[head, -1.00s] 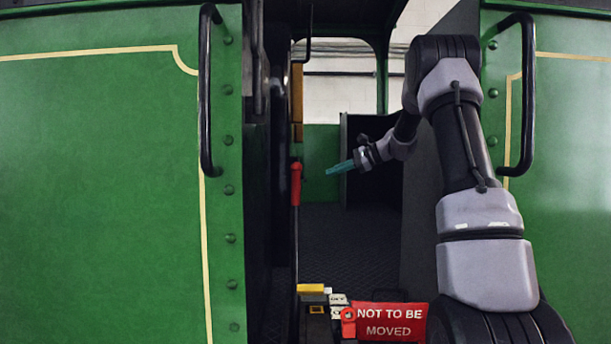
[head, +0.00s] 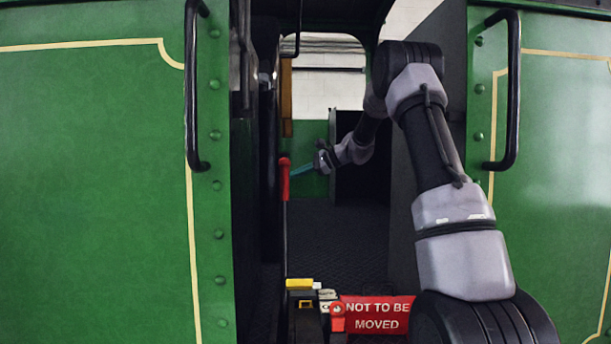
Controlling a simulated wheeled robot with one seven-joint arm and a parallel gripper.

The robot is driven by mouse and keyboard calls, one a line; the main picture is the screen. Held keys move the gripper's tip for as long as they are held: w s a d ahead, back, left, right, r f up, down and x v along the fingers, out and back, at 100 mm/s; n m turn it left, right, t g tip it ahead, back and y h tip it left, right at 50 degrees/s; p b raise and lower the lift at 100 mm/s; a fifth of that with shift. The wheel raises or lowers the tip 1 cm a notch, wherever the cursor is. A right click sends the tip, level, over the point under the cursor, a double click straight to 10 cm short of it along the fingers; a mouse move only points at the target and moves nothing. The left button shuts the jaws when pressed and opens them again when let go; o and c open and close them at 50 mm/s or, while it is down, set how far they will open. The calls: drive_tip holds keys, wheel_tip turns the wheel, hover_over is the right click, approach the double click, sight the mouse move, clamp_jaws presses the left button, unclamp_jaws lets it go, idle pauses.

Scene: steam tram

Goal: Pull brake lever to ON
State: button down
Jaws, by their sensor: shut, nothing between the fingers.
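The brake lever has a red handle (head: 284,178) on a thin dark upright shaft (head: 285,240). It stands upright just inside the cab doorway, left of centre in the head view. A small white plate with dark lettering (head: 327,295) sits near the lever's base, partly hidden and too small to read.
Black handrails, left (head: 190,90) and right (head: 513,95), flank the opening on green panels. The dark cab floor (head: 340,235) is clear.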

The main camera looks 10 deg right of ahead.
drive_tip(key=shift+s+a+r, duration=0.2)
drive_tip(key=shift+s+r, duration=0.2)
drive_tip(key=shift+r, duration=0.1)
drive_tip(key=shift+s+a+r, duration=0.15)
drive_tip(key=shift+s+r, duration=0.2)
drive_tip(key=shift+r, duration=0.1)
